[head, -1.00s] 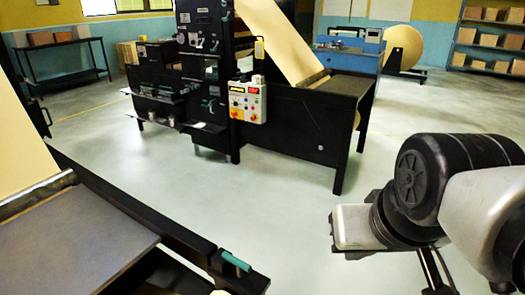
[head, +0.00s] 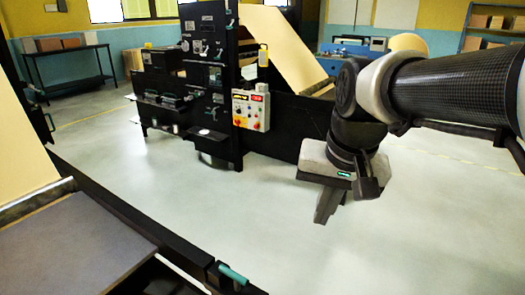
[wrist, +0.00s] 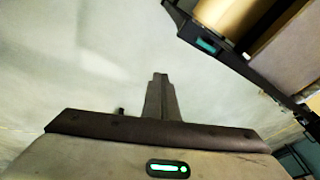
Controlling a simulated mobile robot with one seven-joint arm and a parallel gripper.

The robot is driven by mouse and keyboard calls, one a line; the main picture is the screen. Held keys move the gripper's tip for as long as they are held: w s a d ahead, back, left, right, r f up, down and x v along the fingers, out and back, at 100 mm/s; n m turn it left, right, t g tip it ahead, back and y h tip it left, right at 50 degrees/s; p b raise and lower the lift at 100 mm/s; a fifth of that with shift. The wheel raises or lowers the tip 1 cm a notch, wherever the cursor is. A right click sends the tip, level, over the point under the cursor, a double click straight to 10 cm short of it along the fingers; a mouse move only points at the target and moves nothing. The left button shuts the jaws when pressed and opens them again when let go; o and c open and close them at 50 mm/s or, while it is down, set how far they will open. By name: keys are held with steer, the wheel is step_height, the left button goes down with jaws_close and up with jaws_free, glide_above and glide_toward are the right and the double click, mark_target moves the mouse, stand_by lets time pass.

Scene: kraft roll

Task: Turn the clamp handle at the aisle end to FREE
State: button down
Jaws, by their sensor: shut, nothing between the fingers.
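A teal clamp handle (head: 233,275) sits on the end of the black machine rail at the bottom of the head view. In the wrist view a teal bar (wrist: 207,46), apparently the same handle, lies along the black frame at upper right. My gripper (head: 325,212) hangs over open floor, to the right of and farther off than the handle in the head view, and apart from it. Its fingers (wrist: 160,82) are together with nothing between them. Any FREE marking is too small to read.
The near machine's black rail (head: 130,215) and grey plate (head: 60,245) fill the lower left. A black machine with a control box (head: 250,110) stands behind my gripper. Pale floor (head: 180,185) lies clear between them. A dark table (head: 65,65) stands at the back left.

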steer(key=w+a+f+m+g, duration=0.4)
steer(key=w+a+f+g, duration=0.1)
steer(key=w+a+f, duration=1.1)
steer(key=shift+f+g+y, duration=0.3)
steer(key=shift+f, duration=0.55)
steer(key=s+a+f, duration=0.1)
steer(key=f, duration=0.2)
steer(key=s+a+f, duration=0.1)
steer(key=s+f, duration=0.1)
steer(key=f, duration=0.1)
steer(key=s+a+f, duration=0.1)
steer(key=s+f, duration=0.1)
steer(key=f, duration=0.1)
steer(key=shift+s+p, duration=0.2)
steer(key=shift+p, duration=0.15)
